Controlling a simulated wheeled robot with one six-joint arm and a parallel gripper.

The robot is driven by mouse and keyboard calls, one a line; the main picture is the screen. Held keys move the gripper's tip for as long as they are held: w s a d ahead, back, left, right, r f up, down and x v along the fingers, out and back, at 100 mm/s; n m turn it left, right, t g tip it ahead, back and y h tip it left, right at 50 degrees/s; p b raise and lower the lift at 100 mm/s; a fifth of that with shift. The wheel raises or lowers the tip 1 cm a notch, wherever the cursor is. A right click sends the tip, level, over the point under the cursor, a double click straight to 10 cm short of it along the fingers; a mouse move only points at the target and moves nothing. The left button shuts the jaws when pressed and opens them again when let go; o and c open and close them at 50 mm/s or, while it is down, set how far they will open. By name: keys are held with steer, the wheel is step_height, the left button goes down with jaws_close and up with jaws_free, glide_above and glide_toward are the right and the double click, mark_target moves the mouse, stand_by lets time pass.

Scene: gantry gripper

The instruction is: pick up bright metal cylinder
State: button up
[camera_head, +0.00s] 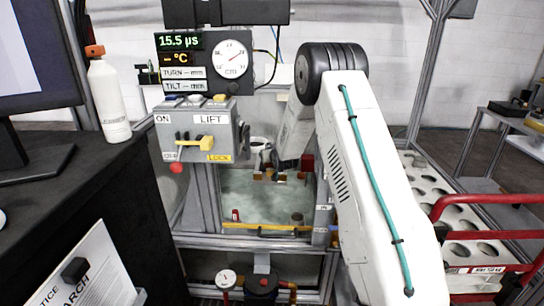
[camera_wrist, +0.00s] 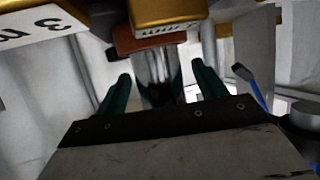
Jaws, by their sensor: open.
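In the wrist view, the bright metal cylinder (camera_wrist: 157,78) stands between the two green fingers of my gripper (camera_wrist: 161,72). The fingers are apart, with a visible gap on each side of the cylinder. Its top end meets a copper-coloured block (camera_wrist: 150,42), and its lower end is hidden behind the dark front edge of my gripper. In the head view, my white arm reaches into the framed bay, and I cannot clearly make out the cylinder or the fingers there.
Gold blocks (camera_wrist: 168,12) with white labels hang close above the cylinder. In the head view, a control box (camera_head: 203,128) and metal posts bound the bay's left side. A white tray with round holes (camera_head: 428,175) and a red rail (camera_head: 490,200) stand at right.

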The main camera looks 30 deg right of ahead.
steer(key=c, duration=1.2)
steer(key=shift+r, duration=0.1)
steer(key=shift+c, duration=1.2)
steer(key=shift+r, duration=0.1)
